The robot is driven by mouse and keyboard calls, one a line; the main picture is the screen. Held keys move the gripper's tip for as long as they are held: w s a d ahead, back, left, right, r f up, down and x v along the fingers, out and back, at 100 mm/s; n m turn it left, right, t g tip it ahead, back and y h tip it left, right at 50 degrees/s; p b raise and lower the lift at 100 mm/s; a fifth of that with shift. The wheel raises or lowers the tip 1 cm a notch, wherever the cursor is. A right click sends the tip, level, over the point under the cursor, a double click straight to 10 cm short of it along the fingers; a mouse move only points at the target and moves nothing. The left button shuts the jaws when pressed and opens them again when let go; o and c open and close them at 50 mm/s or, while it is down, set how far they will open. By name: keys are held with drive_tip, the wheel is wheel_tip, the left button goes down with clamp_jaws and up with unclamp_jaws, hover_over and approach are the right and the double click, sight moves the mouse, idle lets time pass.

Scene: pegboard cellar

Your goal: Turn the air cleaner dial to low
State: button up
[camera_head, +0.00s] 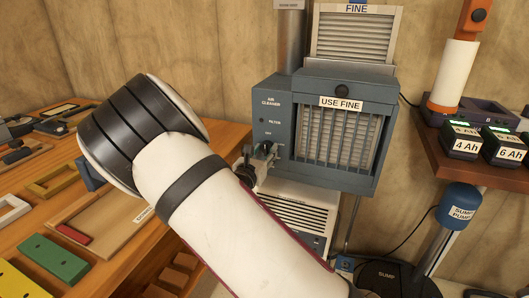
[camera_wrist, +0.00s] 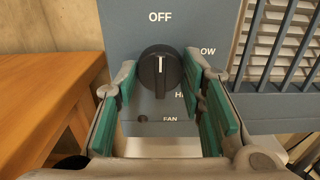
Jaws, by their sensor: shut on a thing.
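The air cleaner (camera_head: 268,113) is a grey-blue box on the wall with a grille front. Its black dial (camera_wrist: 160,72) sits on the narrow panel left of the grille. The dial's white line points straight up, towards OFF. In the wrist view LOW is partly hidden at the upper right and a label starting with H is partly covered at the lower right; FAN is below. My gripper (camera_wrist: 161,78) is shut on the dial, green-padded fingers on either side of it. In the head view my gripper (camera_head: 259,158) is small and the dial's marking is unclear.
A wooden bench (camera_head: 103,246) with trays and blocks lies to the left. A vented white unit (camera_head: 302,215) stands below the cleaner. On the right are a shelf (camera_head: 470,180) with labelled batteries and a blue sump pump (camera_head: 459,207). A USE FINE label (camera_head: 341,103) is above the grille.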

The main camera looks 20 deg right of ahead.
drive_tip(key=shift+m, duration=0.3)
drive_tip(key=m+b, duration=0.1)
drive_tip(key=m, duration=0.2)
drive_tip(key=shift+d+m, duration=0.1)
drive_tip(key=shift+m, duration=0.2)
drive_tip(key=m+b, duration=0.2)
drive_tip(key=shift+f+m, duration=0.15)
drive_tip(key=shift+m, duration=0.25)
drive_tip(key=m+b, duration=0.4)
drive_tip(key=b, duration=0.1)
drive_tip(key=shift+f, duration=0.1)
drive_tip(key=m+b, duration=0.2)
drive_tip(key=b, duration=0.1)
drive_tip(key=shift+m+b, duration=0.3)
drive_tip(key=shift+b, duration=0.05)
drive_tip(key=o, duration=1.2)
drive_tip(key=shift+r, duration=0.2)
